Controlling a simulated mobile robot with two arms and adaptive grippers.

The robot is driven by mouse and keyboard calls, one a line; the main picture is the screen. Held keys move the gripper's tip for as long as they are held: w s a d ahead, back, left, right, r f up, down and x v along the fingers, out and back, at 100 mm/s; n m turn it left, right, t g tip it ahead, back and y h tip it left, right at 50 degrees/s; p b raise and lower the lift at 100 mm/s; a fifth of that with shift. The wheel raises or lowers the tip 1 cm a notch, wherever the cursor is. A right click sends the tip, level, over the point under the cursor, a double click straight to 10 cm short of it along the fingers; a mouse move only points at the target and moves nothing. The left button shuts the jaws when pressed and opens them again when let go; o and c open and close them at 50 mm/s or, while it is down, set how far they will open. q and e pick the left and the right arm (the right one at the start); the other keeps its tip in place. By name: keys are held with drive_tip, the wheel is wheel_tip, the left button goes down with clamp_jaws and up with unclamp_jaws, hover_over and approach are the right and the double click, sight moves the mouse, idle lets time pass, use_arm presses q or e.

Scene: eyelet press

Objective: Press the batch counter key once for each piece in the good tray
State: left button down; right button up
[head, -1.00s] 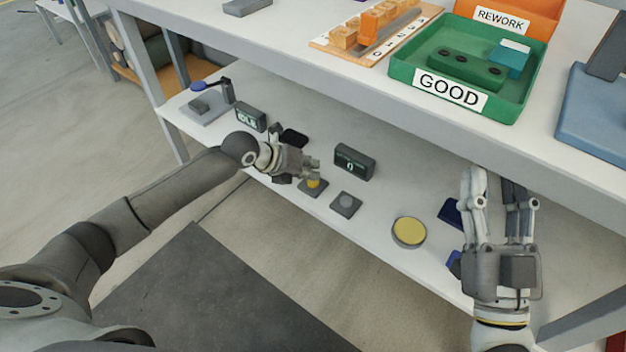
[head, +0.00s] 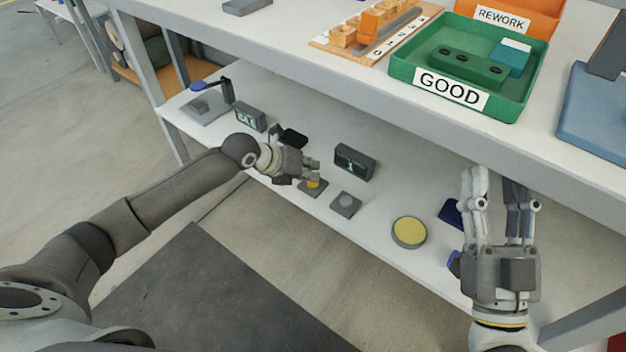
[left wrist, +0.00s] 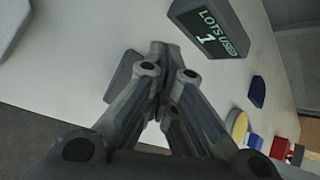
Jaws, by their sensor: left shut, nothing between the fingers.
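The green good tray (head: 400,72) on the upper bench holds a green block (head: 465,65) with three dark round spots and a teal, white-topped piece (head: 514,56). On the lower shelf, my left gripper (head: 315,174) is shut and empty, with its tips at a yellow key (head: 313,185) on a grey base. Contact is unclear. A grey key (head: 346,201) sits to its right. The counter display (head: 355,162) shows 1; the left wrist view reads "LOTS USED 1" (left wrist: 210,32). My right gripper (head: 499,190) has its fingers apart at the shelf's right side.
A second display (head: 250,118) stands at the shelf's left, its text unclear. A yellow disc (head: 409,231) lies between the grey key and my right gripper. The bench edge overhangs the shelf.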

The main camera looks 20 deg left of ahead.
use_arm(q)
drive_tip(key=shift+r, duration=0.1)
use_arm(e)
drive_tip(key=shift+r, duration=0.2)
use_arm(q)
drive_tip(key=shift+s, duration=0.1)
drive_tip(key=shift+r, duration=0.15)
drive_tip(key=shift+r+p, duration=0.4)
drive_tip(key=shift+p, duration=0.2)
drive_tip(key=shift+r, duration=0.25)
use_arm(e)
wheel_tip(320, 180, down, 6)
drive_tip(key=w+g+h, duration=0.1)
drive_tip(key=w+g, duration=0.1)
drive_tip(key=g, duration=0.2)
drive_tip(key=shift+d+h, duration=0.15)
drive_tip(key=shift+h, duration=0.15)
drive_tip(key=shift+w, duration=0.1)
